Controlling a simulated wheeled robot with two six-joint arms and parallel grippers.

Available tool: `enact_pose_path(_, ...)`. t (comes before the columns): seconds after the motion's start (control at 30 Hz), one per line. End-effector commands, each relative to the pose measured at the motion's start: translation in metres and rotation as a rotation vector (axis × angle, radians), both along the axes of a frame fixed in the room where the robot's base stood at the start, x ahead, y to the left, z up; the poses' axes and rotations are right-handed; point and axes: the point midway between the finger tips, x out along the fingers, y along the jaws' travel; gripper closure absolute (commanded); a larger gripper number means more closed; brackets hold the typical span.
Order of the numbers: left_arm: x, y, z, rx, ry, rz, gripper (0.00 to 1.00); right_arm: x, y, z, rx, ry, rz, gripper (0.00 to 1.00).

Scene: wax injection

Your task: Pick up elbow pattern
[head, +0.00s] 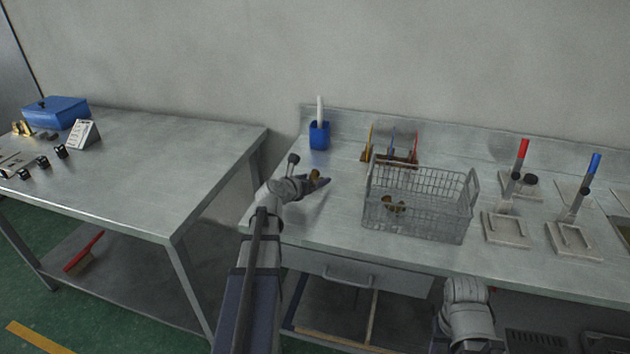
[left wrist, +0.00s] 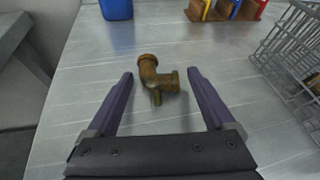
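The elbow pattern, a brownish bent pipe piece with two flanged ends (left wrist: 157,77), lies on the metal table. In the left wrist view it sits between and slightly beyond the fingertips of my open left gripper (left wrist: 159,78), touching neither finger. In the head view the elbow pattern (head: 315,175) is partly hidden by my left gripper (head: 312,183), which is low over the table's left part. My right arm shows at the bottom right of the head view, but its fingers are hidden.
A wire basket (head: 418,222) with brownish pieces inside stands right of the left gripper. A blue cup (head: 319,136) and a small coloured tool rack (head: 391,158) stand behind. Two clamp-like fixtures with red and blue handles (head: 507,229) (head: 575,239) are further right. Another table (head: 170,165) is at left.

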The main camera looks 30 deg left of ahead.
Motion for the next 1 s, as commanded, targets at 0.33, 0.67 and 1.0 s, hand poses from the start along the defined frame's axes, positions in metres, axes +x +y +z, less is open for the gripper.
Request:
enact_pose_path(0.33,-0.0002,0.0002,0.0,0.0,0.0,0.0,0.53,0.0,0.0,0.0,0.0,0.0,0.0,0.5)
enact_pose_path(0.67,-0.0002,0.0003,0.0,0.0,0.0,0.0,0.91,0.0,0.0,0.0,0.0,0.0,0.0,0.5)
enact_pose_path(1.0,-0.0002,0.0002,0.0024,0.0,0.0,0.0,0.93,0.0,0.0,0.0024,0.0,0.0,0.0,0.5)
